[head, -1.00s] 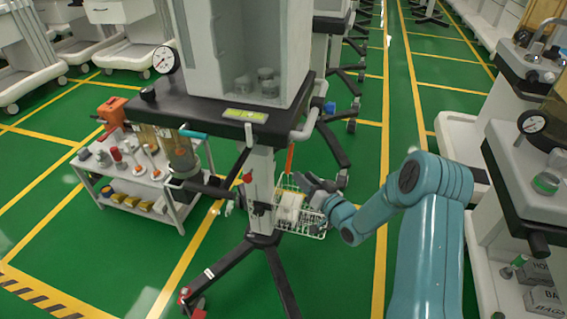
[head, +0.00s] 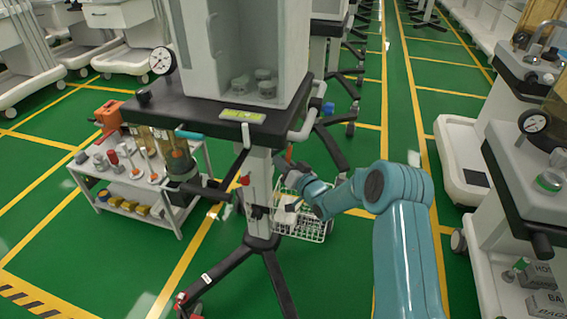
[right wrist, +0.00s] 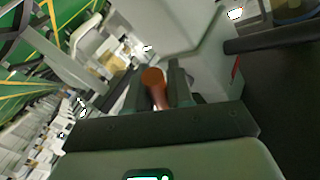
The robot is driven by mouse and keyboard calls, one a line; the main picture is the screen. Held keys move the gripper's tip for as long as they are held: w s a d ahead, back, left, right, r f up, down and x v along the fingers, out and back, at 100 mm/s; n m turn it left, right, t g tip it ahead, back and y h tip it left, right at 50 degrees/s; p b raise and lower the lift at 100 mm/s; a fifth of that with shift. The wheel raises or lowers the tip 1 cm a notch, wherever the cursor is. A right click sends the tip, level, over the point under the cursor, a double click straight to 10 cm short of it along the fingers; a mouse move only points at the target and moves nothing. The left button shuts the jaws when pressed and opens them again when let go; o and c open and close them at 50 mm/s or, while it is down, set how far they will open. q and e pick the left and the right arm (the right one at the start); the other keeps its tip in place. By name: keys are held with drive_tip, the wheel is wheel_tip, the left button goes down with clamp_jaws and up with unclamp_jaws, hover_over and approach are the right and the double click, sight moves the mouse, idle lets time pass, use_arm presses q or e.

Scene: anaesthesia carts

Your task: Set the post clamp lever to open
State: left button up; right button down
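The post clamp lever shows in the right wrist view as an orange-brown rod with a rounded end (right wrist: 153,79), between the two dark fingers of my right gripper (right wrist: 156,88). The fingers stand apart on either side of it, with a gap on the left; the rod is close to the right finger, and I cannot tell if they touch. My left gripper is not in view.
A wire basket (head: 312,227) hangs by the post, below my right gripper. A red knob (head: 245,180) sits on the post's left side. The cart's dark shelf (head: 200,112) overhangs the post. Another cart (head: 520,190) stands at the right.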

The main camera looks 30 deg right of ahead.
drive_tip(key=shift+r, duration=0.1)
drive_tip(key=shift+s+a+r+m+g+y+p, duration=0.45)
drive_tip(key=shift+m+g+p, duration=0.5)
drive_tip(key=shift+p, duration=1.25)
drive_tip(key=shift+s+a+r+m+g+y+p, duration=0.25)
drive_tip(key=shift+r+m+g+p, duration=0.5)
drive_tip(key=shift+p, duration=1.5)
drive_tip(key=shift+s+a+r+m+g+y+p, duration=0.35)
drive_tip(key=shift+m+g+p, duration=0.75)
drive_tip(key=shift+p, duration=1.1)
drive_tip(key=shift+w, duration=0.1)
drive_tip(key=c, duration=1.1)
unclamp_jaws()
drive_tip(key=p+v, duration=0.2)
drive_tip(key=v, duration=1.4)
drive_tip(key=shift+a, duration=0.15)
